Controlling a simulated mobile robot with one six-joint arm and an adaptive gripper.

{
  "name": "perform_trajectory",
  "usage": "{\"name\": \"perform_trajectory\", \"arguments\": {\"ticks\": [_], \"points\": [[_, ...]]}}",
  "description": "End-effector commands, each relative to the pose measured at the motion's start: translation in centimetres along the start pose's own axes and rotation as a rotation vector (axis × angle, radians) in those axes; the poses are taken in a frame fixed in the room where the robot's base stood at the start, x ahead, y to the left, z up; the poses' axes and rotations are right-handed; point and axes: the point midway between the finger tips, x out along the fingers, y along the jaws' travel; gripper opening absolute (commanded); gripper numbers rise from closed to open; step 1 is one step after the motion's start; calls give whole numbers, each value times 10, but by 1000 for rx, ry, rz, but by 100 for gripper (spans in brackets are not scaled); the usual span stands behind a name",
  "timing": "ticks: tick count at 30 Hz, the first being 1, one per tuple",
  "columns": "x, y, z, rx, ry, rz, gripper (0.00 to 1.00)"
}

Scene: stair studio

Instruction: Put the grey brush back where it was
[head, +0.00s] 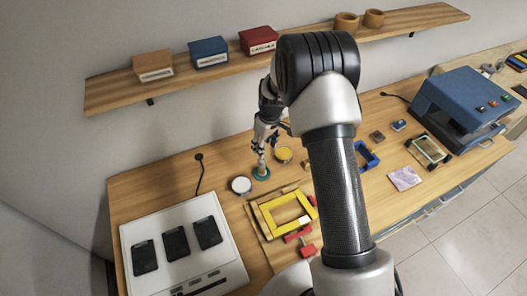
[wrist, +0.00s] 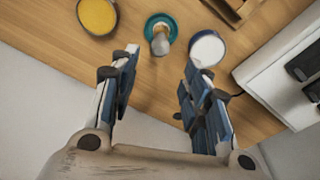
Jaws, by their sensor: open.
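A small grey upright piece with a rounded end, apparently the grey brush (wrist: 160,43), stands in or on a round teal dish (wrist: 160,20). The dish also shows in the head view (head: 262,175), on the wooden bench under my gripper (head: 261,156). In the wrist view my gripper (wrist: 155,62) is open, its two fingers apart with nothing between them. The grey piece shows just beyond the fingertips, roughly in line with the gap. I cannot tell its exact height or distance from the fingers.
A white-topped tin (head: 241,185) and a yellow-topped tin (head: 283,155) stand close on either side of the dish. A yellow frame (head: 268,222) lies in front. A white case with black pads (head: 135,232) is at left. A wall shelf (head: 110,92) runs behind.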

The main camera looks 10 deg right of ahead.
Motion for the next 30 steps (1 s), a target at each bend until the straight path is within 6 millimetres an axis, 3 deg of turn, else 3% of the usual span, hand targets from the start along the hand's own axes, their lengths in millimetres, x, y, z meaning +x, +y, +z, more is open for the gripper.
{"name": "perform_trajectory", "arguments": {"ticks": [5,8,14,21,30], "points": [[-24,-2,0,10,6,5,43],[-58,-6,0,36,22,18,43],[-151,-30,18,124,60,49,43],[-242,-71,62,237,110,84,43],[-314,-131,140,381,179,121,43]]}}
